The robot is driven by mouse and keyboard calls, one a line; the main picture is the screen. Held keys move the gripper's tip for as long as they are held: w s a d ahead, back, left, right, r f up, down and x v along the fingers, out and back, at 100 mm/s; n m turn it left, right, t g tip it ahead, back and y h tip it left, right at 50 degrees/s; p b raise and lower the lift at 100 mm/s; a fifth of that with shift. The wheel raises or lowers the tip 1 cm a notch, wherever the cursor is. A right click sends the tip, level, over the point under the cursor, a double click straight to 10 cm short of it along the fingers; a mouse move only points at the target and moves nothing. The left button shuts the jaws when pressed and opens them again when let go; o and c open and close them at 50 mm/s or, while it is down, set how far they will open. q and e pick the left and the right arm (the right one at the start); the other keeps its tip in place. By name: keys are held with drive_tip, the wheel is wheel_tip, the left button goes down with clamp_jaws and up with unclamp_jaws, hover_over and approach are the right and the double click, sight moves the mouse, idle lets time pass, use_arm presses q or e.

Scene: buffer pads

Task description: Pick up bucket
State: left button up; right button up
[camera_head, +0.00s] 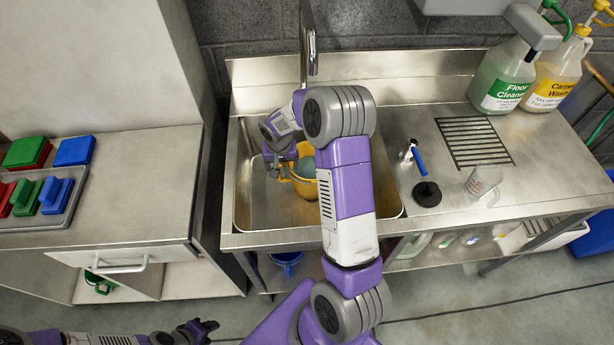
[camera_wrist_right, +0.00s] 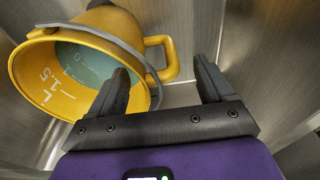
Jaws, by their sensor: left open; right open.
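A yellow bucket (camera_head: 304,188) with a pale teal inside sits in the sink, partly hidden by my right arm. In the right wrist view the bucket (camera_wrist_right: 38,75) is tilted with its mouth towards the camera, and its scale marks show inside. It has a grey bail and a yellow side handle (camera_wrist_right: 170,58). My right gripper (camera_wrist_right: 162,72) is open and empty, with its fingertips close to the side handle, one on each side of it in the picture; contact cannot be told. My left gripper (camera_head: 208,327) is open, low over the floor, far from the bucket.
The steel sink (camera_head: 243,190) has walls close around the bucket, and a tap (camera_head: 308,50) stands behind. The right drainboard holds a clear jug (camera_head: 483,184), a blue-handled tool (camera_head: 415,157), a Floor Cleaner bottle (camera_head: 502,80) and a yellow bottle (camera_head: 556,75). Coloured pads (camera_head: 56,193) lie on the left counter.

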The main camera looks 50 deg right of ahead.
drive_tip(key=b, duration=0.1)
hover_over(283, 180)
wheel_tip(283, 180, down, 5)
drive_tip(key=shift+d+f, duration=0.15)
drive_tip(key=shift+s, duration=0.1)
drive_tip(key=shift+c, duration=0.5)
clamp_jaws()
